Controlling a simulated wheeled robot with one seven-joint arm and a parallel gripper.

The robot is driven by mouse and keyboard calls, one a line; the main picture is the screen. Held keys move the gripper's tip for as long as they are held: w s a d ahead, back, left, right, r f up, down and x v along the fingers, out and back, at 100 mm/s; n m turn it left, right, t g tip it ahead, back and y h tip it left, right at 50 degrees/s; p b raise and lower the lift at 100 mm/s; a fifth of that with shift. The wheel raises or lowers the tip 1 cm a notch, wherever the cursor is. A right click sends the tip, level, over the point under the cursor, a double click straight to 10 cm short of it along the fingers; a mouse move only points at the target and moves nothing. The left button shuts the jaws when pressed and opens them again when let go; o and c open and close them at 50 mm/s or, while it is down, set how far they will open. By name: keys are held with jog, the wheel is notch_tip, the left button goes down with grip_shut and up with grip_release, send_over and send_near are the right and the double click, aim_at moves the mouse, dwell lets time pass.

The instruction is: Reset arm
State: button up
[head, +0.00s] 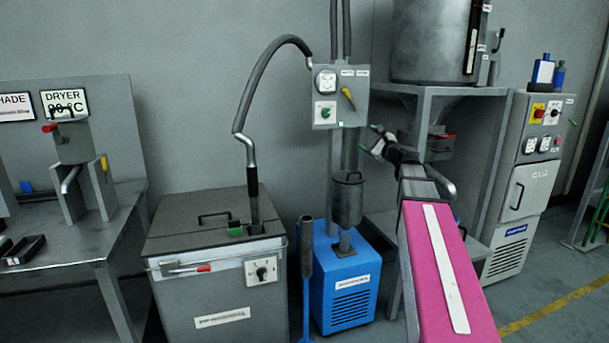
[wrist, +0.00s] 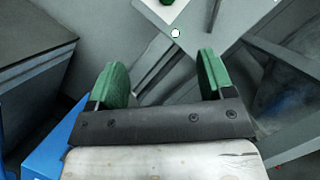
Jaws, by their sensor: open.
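My gripper (head: 377,141) is at the end of my outstretched pink arm, in the middle right of the head view. It points up and left, near the grey control box (head: 341,97) on the wall pipe. In the wrist view my gripper (wrist: 158,84) shows two green finger pads, wide apart, with nothing between them. Part of the control box, with a green knob, shows at the top edge of the wrist view. My arm hides part of the stand and floor behind it.
A grey lidded bin (head: 215,265) with a hose stands left of a blue unit (head: 345,285). A steel hopper (head: 428,45) rests on a grey frame (head: 490,165) close to my arm. A grey cabinet (head: 530,170) stands right, a bench (head: 80,240) left. Open floor shows at the lower right.

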jog(key=s+a+f+n+g+h, duration=0.1)
jog(key=s+a+f+n+g, duration=0.2)
jog(key=f, duration=0.6)
jog(key=s+a+f+n+g+h, duration=0.1)
jog(key=s+a+f+n+g, duration=0.2)
jog(key=f, duration=0.6)
jog(key=s+a+f+n+g+h, duration=0.1)
jog(key=s+a+f+n+g, duration=0.2)
jog(key=f, duration=0.6)
jog(key=s+d+f+n+g+h, duration=0.2)
jog(key=s+f+n+g+h, duration=0.2)
jog(key=s+f, duration=0.6)
jog(key=s+d+f+n+g+h, duration=0.2)
jog(key=s+f+n+g+h, duration=0.1)
jog(key=s+f, duration=0.7)
jog(key=f+n+h, duration=0.1)
jog(key=n, duration=0.1)
jog(key=shift+f+n+g+h, duration=0.15)
jog(key=shift+n+g+h, duration=0.25)
jog(key=shift+d, duration=0.1)
